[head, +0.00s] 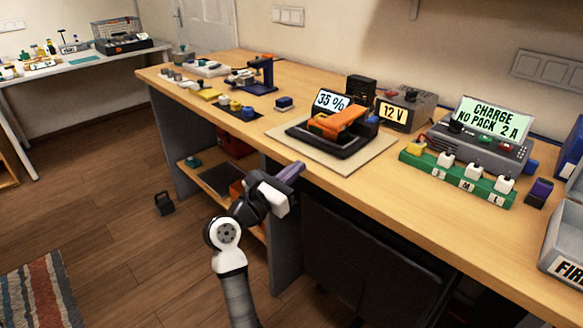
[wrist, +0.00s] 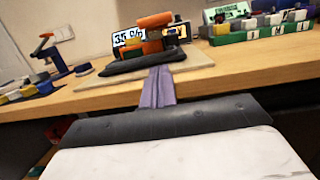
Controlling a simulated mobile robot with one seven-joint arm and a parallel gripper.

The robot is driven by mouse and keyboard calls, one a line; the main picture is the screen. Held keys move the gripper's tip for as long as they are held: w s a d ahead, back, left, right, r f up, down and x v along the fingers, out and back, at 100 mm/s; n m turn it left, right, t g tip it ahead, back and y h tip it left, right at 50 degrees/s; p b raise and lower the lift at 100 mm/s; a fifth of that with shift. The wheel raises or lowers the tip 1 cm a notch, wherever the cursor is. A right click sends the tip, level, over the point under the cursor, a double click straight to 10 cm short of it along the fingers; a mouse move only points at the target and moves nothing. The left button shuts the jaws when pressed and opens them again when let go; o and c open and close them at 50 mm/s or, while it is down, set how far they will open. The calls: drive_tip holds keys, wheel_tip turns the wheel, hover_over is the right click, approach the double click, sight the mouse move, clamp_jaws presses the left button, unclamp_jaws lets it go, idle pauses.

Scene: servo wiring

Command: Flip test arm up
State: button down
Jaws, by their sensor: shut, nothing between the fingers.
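The orange test arm (head: 340,120) lies roughly level over its black base (head: 325,138) on a beige mat (head: 372,155). A display reading 35 % (head: 333,101) stands behind it. In the wrist view the orange arm (wrist: 152,35) is straight ahead, above the black base (wrist: 143,62). My gripper (head: 297,169) is in front of the bench's front edge, short of the mat and apart from the arm. Its purple fingers (wrist: 158,85) are shut together with nothing between them, pointing at the base.
A 12 V supply (head: 405,106) and a charger display (head: 491,119) stand right of the mat. A green strip with several plugs (head: 457,178) lies before the charger. A blue stand (head: 262,75) and small parts are to the left. The bench edge (head: 345,185) runs below the mat.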

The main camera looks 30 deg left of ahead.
sight(311, 168)
drive_tip(key=p+x, duration=0.1)
drive_tip(key=x, duration=0.5)
drive_tip(key=shift+r, duration=0.1)
drive_tip(key=shift+w+d+r+p, duration=0.2)
drive_tip(key=shift+w+r+p, duration=0.1)
drive_tip(key=shift+w+r, duration=0.4)
drive_tip(key=shift+w+d+r+p, duration=0.25)
drive_tip(key=shift+w+r, duration=0.25)
drive_tip(key=shift+r, duration=0.35)
drive_tip(key=shift+r, duration=0.1)
drive_tip(key=shift+a+r+p, duration=0.1)
drive_tip(key=shift+r+p, duration=0.4)
drive_tip(key=shift+p, duration=0.5)
